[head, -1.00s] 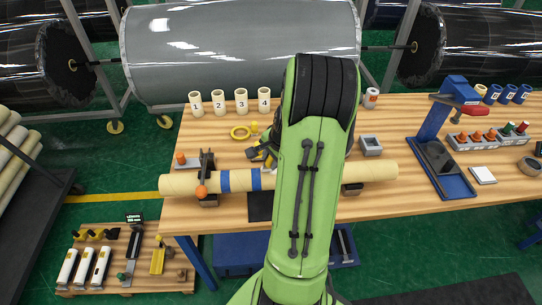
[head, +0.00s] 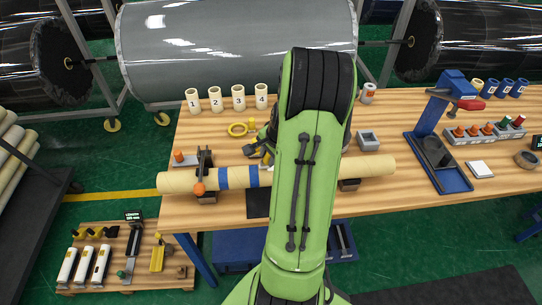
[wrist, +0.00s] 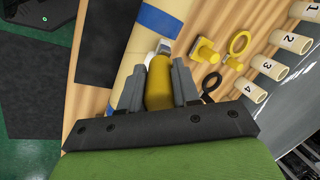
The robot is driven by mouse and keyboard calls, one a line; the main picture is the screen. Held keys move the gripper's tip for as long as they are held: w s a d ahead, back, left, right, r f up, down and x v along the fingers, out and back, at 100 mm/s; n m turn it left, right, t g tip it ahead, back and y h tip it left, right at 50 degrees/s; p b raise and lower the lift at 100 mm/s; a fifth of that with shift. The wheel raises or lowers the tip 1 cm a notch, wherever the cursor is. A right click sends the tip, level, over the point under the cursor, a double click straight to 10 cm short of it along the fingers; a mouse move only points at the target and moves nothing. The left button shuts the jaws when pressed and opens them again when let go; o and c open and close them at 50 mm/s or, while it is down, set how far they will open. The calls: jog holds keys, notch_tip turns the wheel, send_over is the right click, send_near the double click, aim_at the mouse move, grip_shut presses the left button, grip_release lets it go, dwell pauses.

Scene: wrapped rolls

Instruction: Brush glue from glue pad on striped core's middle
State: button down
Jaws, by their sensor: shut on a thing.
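The striped core (head: 208,180) is a long cream tube with blue bands, lying across the front of the table on supports. A blue band also shows in the wrist view (wrist: 158,21). My gripper (wrist: 160,76) is shut on a brush with a yellow handle (wrist: 159,88). The brush's pale tip (wrist: 163,48) is over or beside the core's edge, near a blue band; I cannot tell if it touches. My arm hides the core's middle and the gripper in the head view. I cannot pick out the glue pad for certain.
Several numbered cream tubes (head: 215,99) stand at the table's back. An orange-knobbed clamp (head: 199,188) is at the core's left. A grey open box (head: 368,141) and blue stand (head: 437,115) are at right. A dark mat (wrist: 92,55) lies beside the core.

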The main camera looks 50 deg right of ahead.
jog(key=shift+w+r+p, duration=0.2)
jog(key=shift+r+p, duration=0.15)
jog(key=shift+r, duration=0.85)
jog(key=shift+d+p+v, duration=0.2)
jog(key=shift+p+v, duration=0.75)
jog(key=shift+v, duration=0.2)
jog(key=shift+w+r+p, duration=0.2)
jog(key=shift+r+p, duration=0.7)
jog(key=shift+r, duration=0.25)
jog(key=shift+s+r+p, duration=0.1)
jog(key=shift+r+p, duration=0.45)
jog(key=shift+r, duration=0.15)
jog(key=shift+f, duration=0.15)
